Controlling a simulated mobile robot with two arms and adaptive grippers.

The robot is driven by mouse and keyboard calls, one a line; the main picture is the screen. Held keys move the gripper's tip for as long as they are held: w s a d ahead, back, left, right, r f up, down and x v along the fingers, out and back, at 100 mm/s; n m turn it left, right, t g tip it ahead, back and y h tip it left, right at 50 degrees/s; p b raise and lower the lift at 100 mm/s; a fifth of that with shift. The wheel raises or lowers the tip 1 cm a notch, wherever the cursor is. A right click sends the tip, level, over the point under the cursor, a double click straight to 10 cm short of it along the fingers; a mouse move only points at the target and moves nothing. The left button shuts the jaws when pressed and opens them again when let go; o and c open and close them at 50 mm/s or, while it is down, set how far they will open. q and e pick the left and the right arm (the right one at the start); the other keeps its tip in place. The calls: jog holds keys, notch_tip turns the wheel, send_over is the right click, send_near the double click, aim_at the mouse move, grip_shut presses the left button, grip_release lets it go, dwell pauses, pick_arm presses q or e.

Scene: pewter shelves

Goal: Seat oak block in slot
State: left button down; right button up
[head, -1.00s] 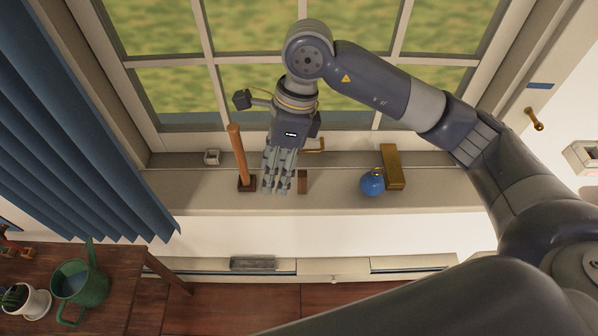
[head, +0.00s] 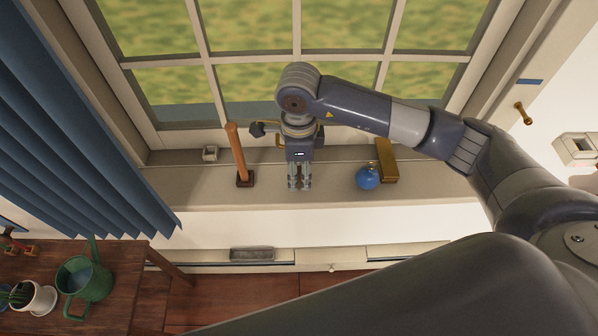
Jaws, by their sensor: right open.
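My right gripper (head: 300,187) is open and points down over the pale window sill (head: 215,190). Its fingers cover the spot where a small brown wooden block stood, so the block is hidden now; I cannot tell whether it lies between the fingers. A tall orange-brown wooden stick (head: 237,152) stands tilted on a dark brown base (head: 245,179) left of the gripper. I cannot make out a slot. My left gripper is not in view.
A blue round bottle (head: 367,177) and a gold bar (head: 387,161) sit right of the gripper. A small pale square fitting (head: 210,153) is at the back left. A blue curtain (head: 75,120) hangs at left; a table with a green watering can (head: 86,279) stands below.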

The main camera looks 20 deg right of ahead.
jog(key=shift+f, duration=0.75)
grip_shut()
jog(key=shift+r, duration=0.1)
